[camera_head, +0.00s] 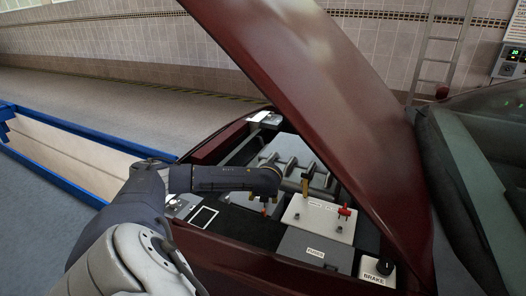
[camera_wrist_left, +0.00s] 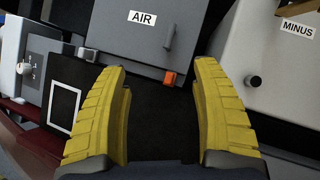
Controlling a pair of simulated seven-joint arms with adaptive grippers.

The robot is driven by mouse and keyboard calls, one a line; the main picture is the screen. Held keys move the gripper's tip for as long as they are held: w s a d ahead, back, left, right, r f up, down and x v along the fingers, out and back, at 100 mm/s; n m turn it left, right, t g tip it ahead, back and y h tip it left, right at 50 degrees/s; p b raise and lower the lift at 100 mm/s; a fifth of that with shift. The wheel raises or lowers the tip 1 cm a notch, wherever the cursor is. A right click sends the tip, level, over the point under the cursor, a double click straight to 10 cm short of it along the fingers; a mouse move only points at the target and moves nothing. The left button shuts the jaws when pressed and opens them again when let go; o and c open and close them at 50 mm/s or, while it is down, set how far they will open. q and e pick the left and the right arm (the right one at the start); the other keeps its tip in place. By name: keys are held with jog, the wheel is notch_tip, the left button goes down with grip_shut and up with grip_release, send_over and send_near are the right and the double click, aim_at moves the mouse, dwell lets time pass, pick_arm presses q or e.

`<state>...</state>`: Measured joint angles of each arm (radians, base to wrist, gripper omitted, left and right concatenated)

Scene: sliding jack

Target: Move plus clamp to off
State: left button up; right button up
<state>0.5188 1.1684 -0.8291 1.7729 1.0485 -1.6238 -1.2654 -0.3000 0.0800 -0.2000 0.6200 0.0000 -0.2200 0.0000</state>
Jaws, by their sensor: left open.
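The white battery box (camera_head: 320,216) sits in the open engine bay in the head view. A red clamp (camera_head: 344,211) stands on its right part, and a yellow-brown upright piece (camera_head: 305,188) stands at its back left. My left gripper (camera_head: 269,205) is to the left of the box, apart from the red clamp, pointing down. In the left wrist view its yellow fingers (camera_wrist_left: 160,112) are spread with nothing between them. The white box labelled MINUS (camera_wrist_left: 282,70) with a dark round post shows at right there; the red clamp is out of that view.
A grey AIR box (camera_wrist_left: 150,45) with an orange latch (camera_wrist_left: 169,78) lies ahead of the fingers. A grey FUSES box (camera_head: 312,248) and a BRAKE unit (camera_head: 377,268) are in front of the battery. The raised dark red hood (camera_head: 330,100) overhangs the bay.

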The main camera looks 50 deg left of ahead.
pick_arm(q)
jog(key=shift+s+a+f, duration=0.2)
jog(key=shift+s+a, duration=0.4)
jog(key=shift+a, duration=0.1)
